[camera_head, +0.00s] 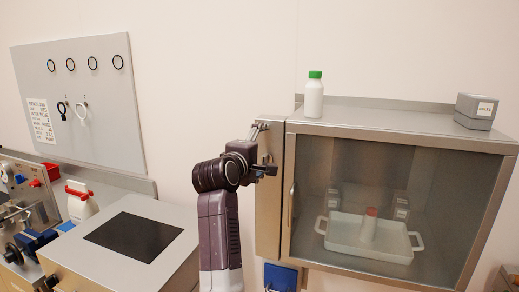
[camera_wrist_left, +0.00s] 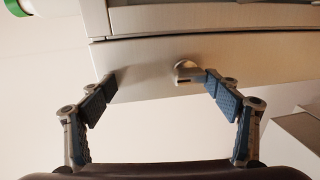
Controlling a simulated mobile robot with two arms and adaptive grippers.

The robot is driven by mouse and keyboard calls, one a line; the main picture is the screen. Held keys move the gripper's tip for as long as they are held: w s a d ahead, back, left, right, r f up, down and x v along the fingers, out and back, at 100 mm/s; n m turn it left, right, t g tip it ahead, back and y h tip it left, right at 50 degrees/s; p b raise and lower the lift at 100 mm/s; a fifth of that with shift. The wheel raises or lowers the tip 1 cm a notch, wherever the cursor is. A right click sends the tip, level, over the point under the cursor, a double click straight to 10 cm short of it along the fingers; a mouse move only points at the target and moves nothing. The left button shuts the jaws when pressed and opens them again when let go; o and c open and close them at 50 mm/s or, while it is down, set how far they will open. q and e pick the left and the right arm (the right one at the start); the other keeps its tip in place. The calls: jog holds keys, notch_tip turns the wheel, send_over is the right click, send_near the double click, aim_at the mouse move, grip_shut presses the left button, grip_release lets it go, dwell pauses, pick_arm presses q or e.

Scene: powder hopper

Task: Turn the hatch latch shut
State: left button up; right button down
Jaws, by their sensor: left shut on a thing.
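The hatch latch (camera_wrist_left: 186,72) is a small rounded metal piece on the pale metal side panel (camera_wrist_left: 140,62) in the left wrist view. In the head view this panel (camera_head: 270,215) is the left side of a glass-fronted cabinet (camera_head: 400,143). My left gripper (camera_head: 267,150) is at that panel, its fingers one above the other. In the left wrist view my left gripper (camera_wrist_left: 158,82) has its fingertips apart. The right-hand fingertip meets the latch and the other is close to the panel. My arm partly hides the latch area in the head view. My right gripper is not in view.
A white tray (camera_head: 345,245) with a red-capped container (camera_head: 369,226) is inside the cabinet. A green-capped bottle (camera_head: 313,98) and a grey box (camera_head: 476,112) stand on top. A bench box (camera_head: 165,212) with a dark panel is at left. A blue item (camera_head: 281,276) is below.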

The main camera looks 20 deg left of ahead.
pick_arm(q)
jog(key=r, duration=0.1)
jog(key=s+r, duration=0.1)
jog(key=shift+r+t, duration=0.3)
jog(key=shift+r, duration=0.1)
jog(key=shift+c, duration=0.6)
jog(key=shift+s+d+f, duration=0.1)
jog(key=shift+s+f, duration=0.05)
jog(key=shift+c, duration=0.8)
jog(key=shift+s, duration=0.6)
jog(key=shift+c, duration=0.5)
jog(key=s, duration=0.2)
jog(key=s+r, duration=0.1)
jog(key=s, duration=0.2)
jog(key=shift+s+d, duration=0.15)
jog(key=shift+d, duration=0.05)
jog(key=shift+c, duration=0.5)
jog(key=shift+s+a+f+p, duration=0.1)
jog(key=shift+s+f+p, duration=0.15)
jog(key=shift+s+p, duration=0.25)
jog(key=shift+s+a+f+p, duration=0.1)
jog(key=shift+s+f+p, duration=0.2)
jog(key=shift+s, duration=0.3)
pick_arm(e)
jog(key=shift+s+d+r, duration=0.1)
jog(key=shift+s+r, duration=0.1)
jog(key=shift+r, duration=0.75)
